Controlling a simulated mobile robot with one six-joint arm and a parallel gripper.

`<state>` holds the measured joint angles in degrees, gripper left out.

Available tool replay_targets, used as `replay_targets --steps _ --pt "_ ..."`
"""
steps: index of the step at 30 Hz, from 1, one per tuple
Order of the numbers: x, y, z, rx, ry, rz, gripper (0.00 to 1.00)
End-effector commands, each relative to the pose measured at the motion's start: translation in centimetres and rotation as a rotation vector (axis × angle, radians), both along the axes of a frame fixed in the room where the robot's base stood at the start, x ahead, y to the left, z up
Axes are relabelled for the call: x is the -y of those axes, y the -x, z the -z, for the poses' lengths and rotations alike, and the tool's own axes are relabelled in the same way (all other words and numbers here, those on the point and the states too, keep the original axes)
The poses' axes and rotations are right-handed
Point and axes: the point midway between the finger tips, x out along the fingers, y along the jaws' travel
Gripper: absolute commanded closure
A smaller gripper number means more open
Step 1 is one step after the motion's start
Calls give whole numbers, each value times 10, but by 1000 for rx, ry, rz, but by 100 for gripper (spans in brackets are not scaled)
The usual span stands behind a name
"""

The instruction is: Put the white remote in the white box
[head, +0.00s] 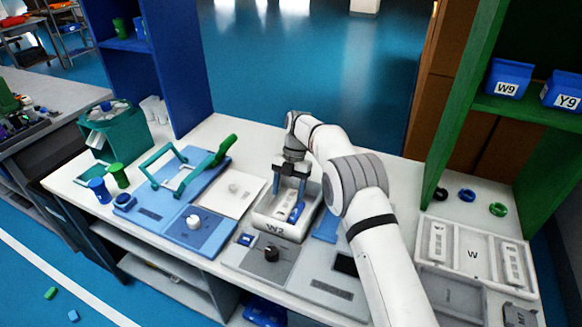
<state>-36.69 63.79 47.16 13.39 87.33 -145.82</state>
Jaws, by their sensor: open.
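The white box (277,231), marked W2, stands on the bench near the middle of the head view. My gripper (289,192) points down over this box with its two fingers apart. A small blue item (297,212) shows inside the box, beside a pale shape partly behind the fingers. I cannot tell whether that pale shape is a white remote. Pale, labelled pieces (437,243) lie in the white tray (474,287) at the right; they are too small to identify surely. Nothing clearly shows between the fingers.
A blue fixture with a green-handled lever (222,149) stands left of the box. A panel with a black knob (271,253) lies in front of it. Green shelving (452,110) rises at the right, a blue cabinet (180,70) at the back left. My arm covers part of the bench.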

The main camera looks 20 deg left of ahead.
Motion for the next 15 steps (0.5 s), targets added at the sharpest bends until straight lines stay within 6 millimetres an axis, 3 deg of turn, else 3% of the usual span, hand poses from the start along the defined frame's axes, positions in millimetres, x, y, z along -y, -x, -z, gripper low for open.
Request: replay_targets --steps 9,15 --pt "0 -24 -53 2 -1 0 37" --pt "0 -31 -75 2 -1 -1 37"
